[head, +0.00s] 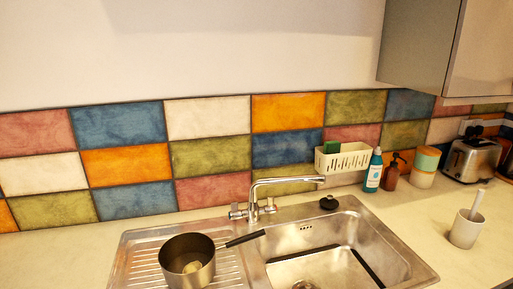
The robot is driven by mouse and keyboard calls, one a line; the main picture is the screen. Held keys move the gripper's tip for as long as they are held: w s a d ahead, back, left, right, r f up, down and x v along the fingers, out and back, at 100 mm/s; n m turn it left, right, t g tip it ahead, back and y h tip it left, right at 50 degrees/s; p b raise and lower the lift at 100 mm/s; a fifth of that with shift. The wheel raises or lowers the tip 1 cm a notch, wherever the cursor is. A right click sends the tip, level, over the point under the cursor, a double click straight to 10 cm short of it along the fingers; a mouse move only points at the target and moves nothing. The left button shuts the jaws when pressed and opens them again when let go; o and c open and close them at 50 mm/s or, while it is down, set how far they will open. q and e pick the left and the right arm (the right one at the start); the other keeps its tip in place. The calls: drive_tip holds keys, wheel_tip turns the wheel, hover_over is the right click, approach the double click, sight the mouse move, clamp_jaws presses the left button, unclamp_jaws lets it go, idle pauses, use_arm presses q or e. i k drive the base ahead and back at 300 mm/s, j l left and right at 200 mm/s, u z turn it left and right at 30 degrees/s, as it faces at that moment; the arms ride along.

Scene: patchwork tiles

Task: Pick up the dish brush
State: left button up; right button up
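No thing in the head view is clearly a dish brush. A pale stick-like handle (478,203) stands tilted out of a white cup (464,232) on the counter at the right. Its lower end is hidden inside the cup, so I cannot tell if it is a brush. A small dark round object (329,203) sits on the sink's back rim, right of the faucet; I cannot tell what it is. Neither of my grippers is in view.
A saucepan (180,249) stands on the drainboard of the steel sink (404,262), near the faucet (253,200). A white caddy (345,164) with a green item hangs on the tiles. Bottles (373,172), a jar (423,172) and a toaster (472,158) stand behind the cup.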

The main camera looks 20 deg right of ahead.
sight(480, 193)
drive_tip(key=z, duration=1.95)
drive_tip(key=u, duration=1.65)
drive_tip(key=z, duration=1.15)
